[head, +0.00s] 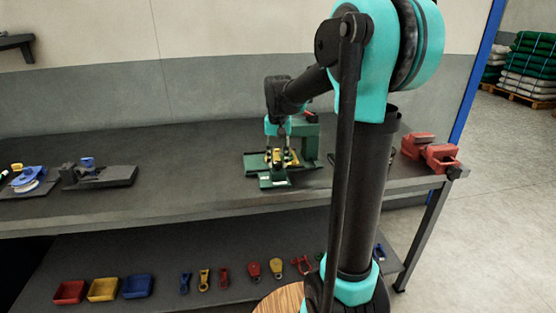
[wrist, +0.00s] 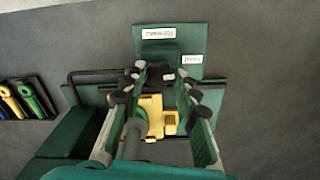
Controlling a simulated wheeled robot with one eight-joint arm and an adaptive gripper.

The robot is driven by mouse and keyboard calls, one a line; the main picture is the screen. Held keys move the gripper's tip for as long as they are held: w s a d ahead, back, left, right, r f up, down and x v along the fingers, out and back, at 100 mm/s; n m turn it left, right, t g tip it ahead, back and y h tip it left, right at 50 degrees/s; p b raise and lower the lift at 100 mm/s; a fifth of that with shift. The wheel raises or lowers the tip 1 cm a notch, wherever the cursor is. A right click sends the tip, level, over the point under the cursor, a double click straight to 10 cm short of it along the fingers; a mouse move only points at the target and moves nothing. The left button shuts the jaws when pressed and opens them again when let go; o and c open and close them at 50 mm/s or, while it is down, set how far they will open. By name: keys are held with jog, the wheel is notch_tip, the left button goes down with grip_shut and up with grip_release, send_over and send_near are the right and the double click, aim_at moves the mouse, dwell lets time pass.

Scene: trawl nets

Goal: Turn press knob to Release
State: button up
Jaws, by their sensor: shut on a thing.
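The green press (head: 305,130) stands on the workbench, with yellow parts (head: 283,158) at its middle. My gripper (head: 277,128) reaches down over it from above. In the wrist view my gripper (wrist: 157,72) is shut on the dark press knob (wrist: 168,76), which is mostly hidden between the fingertips. Its pointing direction cannot be made out. A white label (wrist: 157,33) that seems to read Release, upside down, is on the green plate beyond the fingertips. A second, smaller label (wrist: 192,59) sits to its right. Yellow blocks (wrist: 152,112) show between the fingers.
A red vise (head: 430,153) stands at the bench's right end. A dark fixture with a blue part (head: 98,176) and a blue-and-white reel (head: 28,182) are at left. A dark tray (wrist: 22,97) with coloured handles lies left of the press. The bench between is clear.

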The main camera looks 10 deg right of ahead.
aim_at(278, 162)
jog(key=n, duration=1.2)
jog(key=shift+n, duration=2.2)
jog(key=o, duration=1.2)
jog(key=shift+c, duration=0.2)
jog(key=shift+r, duration=0.1)
notch_tip(278, 162, up, 12)
